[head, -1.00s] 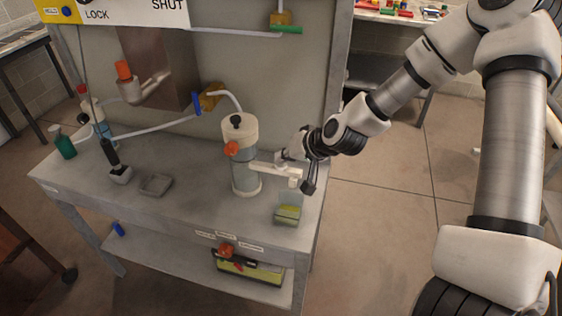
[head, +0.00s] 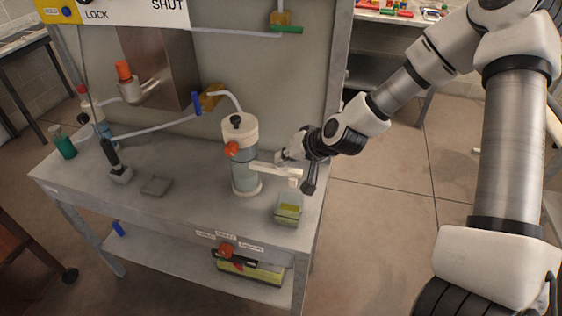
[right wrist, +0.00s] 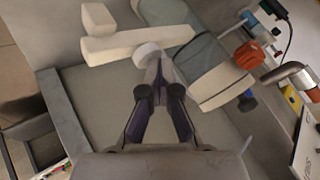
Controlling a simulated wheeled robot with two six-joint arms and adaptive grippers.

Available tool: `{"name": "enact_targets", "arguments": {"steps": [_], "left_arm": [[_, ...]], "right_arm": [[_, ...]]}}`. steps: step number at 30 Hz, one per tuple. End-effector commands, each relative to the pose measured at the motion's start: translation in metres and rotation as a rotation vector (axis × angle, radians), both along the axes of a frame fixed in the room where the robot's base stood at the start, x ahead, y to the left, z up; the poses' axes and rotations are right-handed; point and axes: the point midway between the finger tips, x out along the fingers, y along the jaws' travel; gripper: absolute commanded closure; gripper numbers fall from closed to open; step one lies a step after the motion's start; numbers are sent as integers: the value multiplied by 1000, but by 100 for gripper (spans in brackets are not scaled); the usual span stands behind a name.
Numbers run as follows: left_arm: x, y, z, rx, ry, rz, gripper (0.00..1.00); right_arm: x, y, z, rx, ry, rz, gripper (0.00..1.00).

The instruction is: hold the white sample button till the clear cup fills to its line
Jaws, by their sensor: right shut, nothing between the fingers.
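The clear cup (head: 289,208) stands near the bench's right front corner, under the end of a white spout arm (head: 270,169). It holds yellow-green liquid; its fill line is too small to make out. The spout arm comes off a clear canister (head: 242,160) with a white top and base. The round white sample button (right wrist: 147,53) shows beside the spout arm in the right wrist view. My right gripper (right wrist: 160,70) is shut and empty, its fingertips at the button's edge and seemingly touching it. In the head view the right gripper (head: 286,155) is behind the spout arm. My left gripper is out of view.
An orange knob (head: 232,149) sits on the canister. A grey dish (head: 157,186), a black-handled tool (head: 113,160) and a green bottle (head: 64,144) are farther left on the bench. A lower shelf (head: 180,262) runs beneath. The front middle of the bench top is clear.

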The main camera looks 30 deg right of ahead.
Motion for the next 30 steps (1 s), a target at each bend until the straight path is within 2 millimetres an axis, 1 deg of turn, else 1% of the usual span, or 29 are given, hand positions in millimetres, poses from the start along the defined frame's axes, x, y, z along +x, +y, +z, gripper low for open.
{"name": "enact_targets", "arguments": {"steps": [9,20,23,30], "left_arm": [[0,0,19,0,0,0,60],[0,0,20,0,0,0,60],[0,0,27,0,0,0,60],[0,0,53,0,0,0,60]], "right_arm": [[0,0,19,0,1,1,100],[0,0,20,0,0,0,100],[0,0,27,0,0,0,100],[0,0,54,0,0,0,100]]}}
